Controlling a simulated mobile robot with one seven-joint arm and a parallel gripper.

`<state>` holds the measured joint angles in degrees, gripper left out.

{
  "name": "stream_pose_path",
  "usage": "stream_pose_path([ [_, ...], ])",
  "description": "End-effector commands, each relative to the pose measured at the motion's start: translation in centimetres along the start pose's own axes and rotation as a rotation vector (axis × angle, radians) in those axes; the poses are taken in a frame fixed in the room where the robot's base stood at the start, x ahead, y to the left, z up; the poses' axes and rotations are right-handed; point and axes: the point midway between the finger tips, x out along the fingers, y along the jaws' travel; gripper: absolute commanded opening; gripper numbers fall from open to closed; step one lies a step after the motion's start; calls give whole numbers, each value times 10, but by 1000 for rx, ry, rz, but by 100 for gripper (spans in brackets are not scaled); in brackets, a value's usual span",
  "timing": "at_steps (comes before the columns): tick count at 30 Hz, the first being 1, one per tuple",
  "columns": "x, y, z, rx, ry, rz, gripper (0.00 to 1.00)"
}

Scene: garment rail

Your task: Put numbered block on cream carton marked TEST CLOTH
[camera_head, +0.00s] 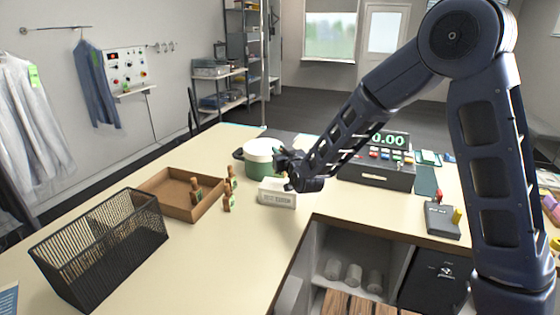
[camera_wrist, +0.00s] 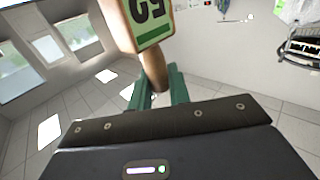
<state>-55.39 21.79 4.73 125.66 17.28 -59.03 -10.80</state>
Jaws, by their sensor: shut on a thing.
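The cream carton (camera_head: 277,196) lies on the counter in the head view, with lettering on its front side too small to read surely. My gripper (camera_head: 284,166) is just above and behind the carton's right part. In the wrist view my gripper (camera_wrist: 157,80) has its green fingers shut on the narrow wooden end of the numbered block (camera_wrist: 152,33). In the head view I cannot make out the held block. Whether it touches the carton cannot be told.
Similar wooden pieces stand beside (camera_head: 229,202) and in a brown tray (camera_head: 178,211) left of the carton. A green and white pot (camera_head: 262,154) is behind it. A black wire basket (camera_head: 105,248) stands front left; a cash register (camera_head: 376,176) is to the right.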

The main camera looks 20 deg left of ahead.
Motion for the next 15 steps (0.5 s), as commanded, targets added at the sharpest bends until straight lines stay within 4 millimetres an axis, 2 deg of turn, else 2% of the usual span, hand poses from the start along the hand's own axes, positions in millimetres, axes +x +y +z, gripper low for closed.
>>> stream_pose_path([
  [9, 0, 0, 35, -2, -1, -1, 0],
  [15, 0, 0, 35, -1, 1, -1, 0],
])
